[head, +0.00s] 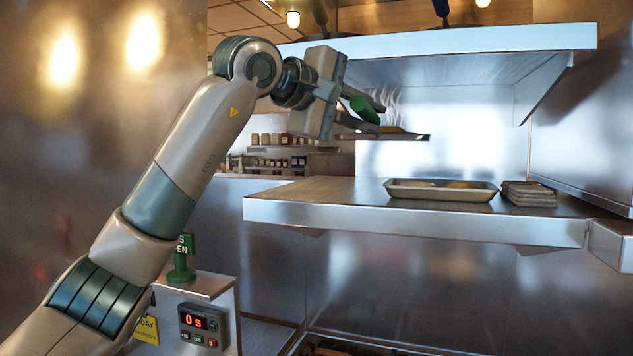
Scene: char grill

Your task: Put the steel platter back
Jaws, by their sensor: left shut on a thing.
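My left gripper (372,113) is raised in front of the shelf, below the upper hood. It is shut on a green piece (364,110), which looks like a handle. A thin, flat dark plate (407,137) shows almost edge-on just beyond the fingers, with a small yellowish patch on top. I cannot tell whether it joins the green piece. A shallow steel tray (442,196), likely the steel platter, lies flat on the shelf to the right, apart from and below the gripper. Its contents are hard to make out. My right gripper is not in view.
The steel shelf (410,218) has bare room left of the tray. A stack of small dark trays (528,194) stands at its right. The upper hood (450,42) overhangs it. A control box with a display (204,325) and a green sign (184,247) are low left.

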